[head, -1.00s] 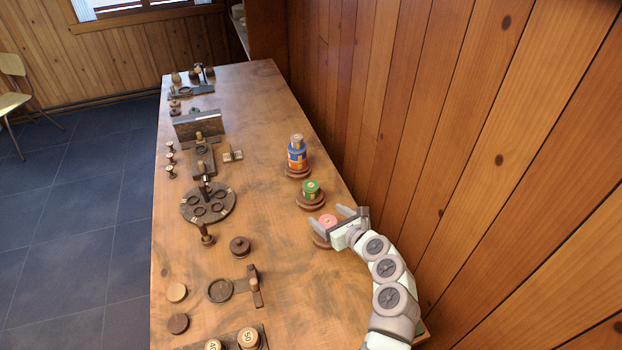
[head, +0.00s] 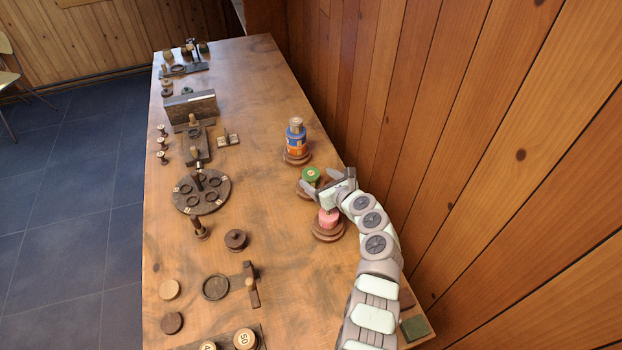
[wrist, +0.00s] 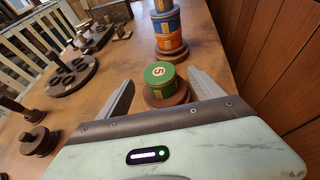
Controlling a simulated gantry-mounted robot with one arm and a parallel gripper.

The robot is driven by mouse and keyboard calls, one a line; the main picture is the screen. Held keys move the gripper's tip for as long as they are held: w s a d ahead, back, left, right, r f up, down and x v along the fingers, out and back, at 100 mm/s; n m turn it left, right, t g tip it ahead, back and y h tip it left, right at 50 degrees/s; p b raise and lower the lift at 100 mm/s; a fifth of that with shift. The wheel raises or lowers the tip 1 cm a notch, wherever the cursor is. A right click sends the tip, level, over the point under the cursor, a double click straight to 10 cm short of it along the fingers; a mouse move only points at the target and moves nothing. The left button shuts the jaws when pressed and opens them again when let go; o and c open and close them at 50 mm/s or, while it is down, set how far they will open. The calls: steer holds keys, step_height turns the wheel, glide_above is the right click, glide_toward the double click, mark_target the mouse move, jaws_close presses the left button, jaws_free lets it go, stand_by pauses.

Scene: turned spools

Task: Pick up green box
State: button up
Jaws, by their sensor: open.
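The green box (head: 311,174) is a small round green container on a dark wooden stand near the right side of the table. In the wrist view the green box (wrist: 160,76) has a cream disc marked 5 on its lid and sits between and just beyond my fingers. My gripper (head: 325,182) is open and empty, its fingers pointing toward the green box. It also shows in the wrist view (wrist: 160,100), with a finger on each side. My gripper hides part of the stand in the head view.
A blue and orange stack (head: 296,138) stands on its own base just behind the green box. A pink container (head: 328,218) on a stand is in front, beside my arm. The wooden wall (head: 450,140) is close on the right. The table's middle (head: 255,190) is mostly clear.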

mark_target(314, 177)
steer(key=b+x, duration=0.2)
steer(key=x, duration=0.1)
steer(key=shift+w+a+f, duration=0.15)
steer(key=shift+a+f, duration=0.05)
steer(key=shift+f, duration=0.05)
steer(key=shift+b+x, duration=0.65)
steer(key=shift+x, duration=0.15)
steer(key=shift+w+r, duration=0.1)
steer(key=shift+r, duration=0.05)
steer(key=shift+c, duration=0.5)
steer(key=c, duration=1.3)
